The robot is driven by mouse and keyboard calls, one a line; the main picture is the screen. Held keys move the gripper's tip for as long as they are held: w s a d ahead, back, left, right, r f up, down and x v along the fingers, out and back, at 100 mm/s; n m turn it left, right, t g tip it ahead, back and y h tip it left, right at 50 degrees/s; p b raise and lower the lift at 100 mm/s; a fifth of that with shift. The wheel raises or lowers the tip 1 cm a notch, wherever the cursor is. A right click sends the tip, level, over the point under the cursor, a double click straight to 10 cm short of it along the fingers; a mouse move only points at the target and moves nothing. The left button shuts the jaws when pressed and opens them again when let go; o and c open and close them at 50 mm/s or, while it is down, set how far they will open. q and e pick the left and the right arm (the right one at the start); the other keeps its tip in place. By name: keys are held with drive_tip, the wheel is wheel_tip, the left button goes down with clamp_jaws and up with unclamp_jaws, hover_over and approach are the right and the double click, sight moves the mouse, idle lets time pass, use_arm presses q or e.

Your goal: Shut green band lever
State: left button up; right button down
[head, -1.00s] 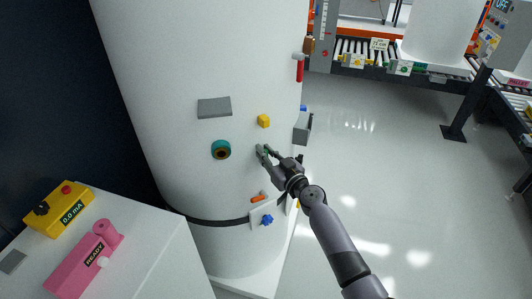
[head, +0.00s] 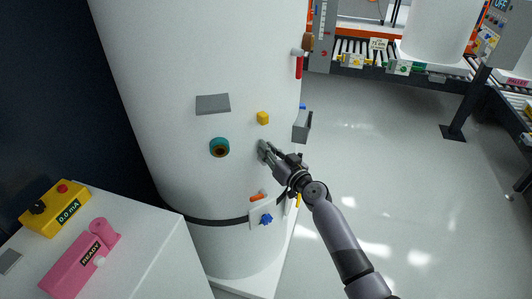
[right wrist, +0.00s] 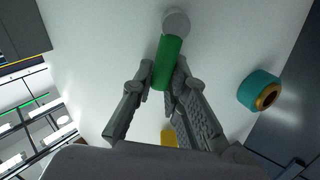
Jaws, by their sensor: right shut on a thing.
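The green band lever (right wrist: 168,60) shows in the right wrist view as a green round handle with a grey round end (right wrist: 176,21) against the white tank wall. My right gripper (right wrist: 164,78) has its two fingers shut on the handle, one on each side. In the head view my right gripper (head: 264,151) reaches the tank (head: 170,60) from the lower right and hides nearly all of the lever. My left gripper is not in view.
A teal knob (head: 220,148) sits left of my gripper, a yellow knob (head: 263,118) above it, and an orange handle (head: 257,196) and blue knob (head: 266,219) below. A grey box (head: 302,126) juts out at the tank's right side. Open floor lies to the right.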

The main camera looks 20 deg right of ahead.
drive_tip(key=shift+w+d+f+m+b, duration=0.15)
drive_tip(key=shift+d+f+m+b, duration=0.65)
drive_tip(key=shift+m, duration=1.25)
drive_tip(key=shift+w+d+f+m+b, duration=0.2)
drive_tip(key=shift+d+f+m+b, duration=0.3)
drive_tip(key=shift+m+b, duration=1.15)
drive_tip(key=shift+w+d+f+m+b, duration=0.15)
drive_tip(key=shift+d+f+m+b, duration=0.4)
drive_tip(key=shift+m, duration=1.95)
drive_tip(key=shift+f, duration=0.15)
drive_tip(key=c, duration=1.6)
unclamp_jaws()
drive_tip(key=shift+o, duration=0.2)
